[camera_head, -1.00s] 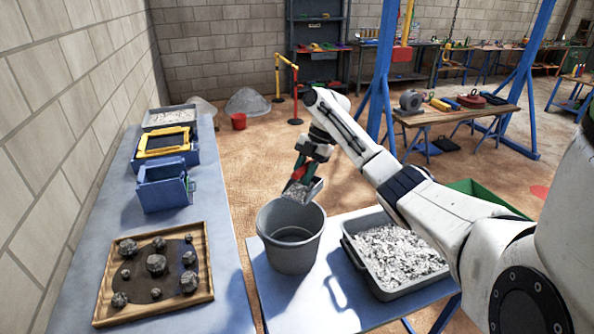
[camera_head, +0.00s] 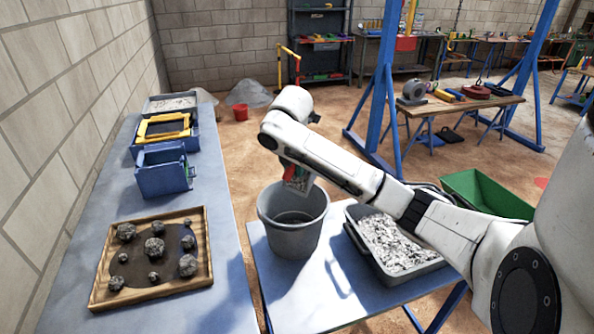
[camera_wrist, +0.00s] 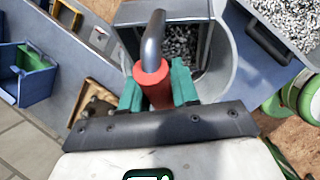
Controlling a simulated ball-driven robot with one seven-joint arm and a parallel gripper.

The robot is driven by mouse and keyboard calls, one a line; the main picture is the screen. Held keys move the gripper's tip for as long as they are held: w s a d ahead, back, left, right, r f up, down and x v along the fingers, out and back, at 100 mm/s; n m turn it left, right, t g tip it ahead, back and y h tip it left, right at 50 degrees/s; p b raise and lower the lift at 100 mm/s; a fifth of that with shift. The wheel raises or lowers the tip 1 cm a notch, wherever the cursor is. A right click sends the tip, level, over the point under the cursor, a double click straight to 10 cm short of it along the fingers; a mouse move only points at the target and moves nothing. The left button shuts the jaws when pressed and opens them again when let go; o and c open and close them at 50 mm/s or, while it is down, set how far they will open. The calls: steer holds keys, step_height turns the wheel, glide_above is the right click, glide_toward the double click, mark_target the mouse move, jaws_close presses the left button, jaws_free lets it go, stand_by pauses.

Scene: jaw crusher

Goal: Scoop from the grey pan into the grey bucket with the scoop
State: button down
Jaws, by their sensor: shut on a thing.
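My gripper (camera_wrist: 156,88) is shut on the red handle of the scoop (camera_wrist: 152,42), with one teal finger on each side. The scoop is a grey metal box with grey gravel in it. In the head view the scoop (camera_head: 298,184) is steeply tilted at the far rim of the grey bucket (camera_head: 292,238). My arm hides most of the gripper there. The bucket stands upright on the blue table; its visible inner wall is bare and its floor is not clear. The grey pan (camera_head: 402,277), with grey gravel, is right of the bucket, partly behind my arm.
A wooden tray (camera_head: 207,245) with several rocks lies on the long left table (camera_head: 222,262). A blue box (camera_head: 163,178) and a yellow-framed unit (camera_head: 163,130) stand farther back. A green bin (camera_head: 490,195) is right of the pan. Blue posts (camera_head: 385,100) rise behind.

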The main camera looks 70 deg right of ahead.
mark_target(287, 171)
steer(key=h+b, duration=0.1)
steer(key=a+h+b, duration=0.1)
steer(key=a+f+h+b, duration=0.1)
steer(key=shift+w+a+g+b, duration=0.2)
steer(key=shift+w+g+b, duration=0.05)
steer(key=shift+g+b, duration=0.05)
steer(key=shift+w+a+h+b, duration=0.1)
steer(key=shift+a+h+b, duration=0.25)
steer(key=shift+h+b, duration=0.15)
steer(key=shift+r, duration=0.1)
stand_by(1.7)
steer(key=shift+r+y+p, duration=0.3)
steer(key=shift+r+p, duration=0.1)
steer(key=shift+p, duration=0.6)
step_height(287, 171, up, 3)
steer(key=y+p, duration=0.4)
steer(key=p, duration=0.5)
steer(key=shift+t+y, duration=0.4)
steer(key=shift+r+t+y, duration=0.25)
steer(key=shift+t+y, duration=0.05)
steer(key=shift+y, duration=0.7)
step_height(287, 171, up, 3)
steer(key=y, duration=0.2)
steer(key=t+y, duration=0.1)
steer(key=y, duration=0.1)
steer(key=shift+f+m+y, duration=0.2)
steer(key=shift+m+y, duration=0.2)
